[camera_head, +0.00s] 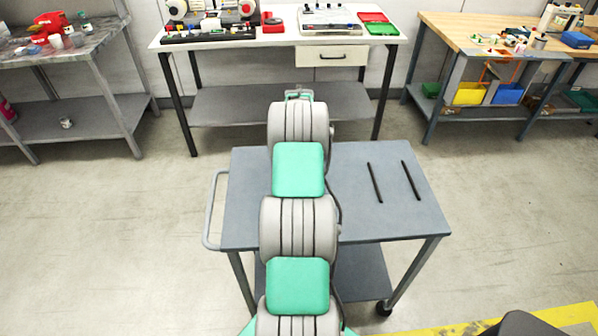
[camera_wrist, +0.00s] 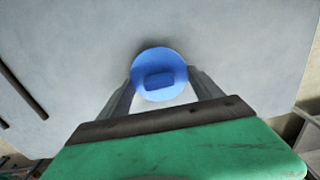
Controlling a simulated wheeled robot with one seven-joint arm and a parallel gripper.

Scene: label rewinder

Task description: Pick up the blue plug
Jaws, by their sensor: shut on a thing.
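The blue plug (camera_wrist: 159,74) shows in the wrist view as a round blue disc with a darker raised block in its middle. My gripper (camera_wrist: 160,84) is shut on it, with one grey finger on each side. The grey cart top (camera_wrist: 240,40) is behind the plug; I cannot tell how far the plug is from it. In the head view my arm hides the plug and the gripper's fingers.
The grey cart (camera_head: 390,217) stands in front of me, with two dark rods (camera_head: 393,181) lying apart on its right half. A white workbench (camera_head: 280,38) stands behind it. A grey bench (camera_head: 75,48) is at left and a wooden bench (camera_head: 480,35) at right. Open floor surrounds the cart.

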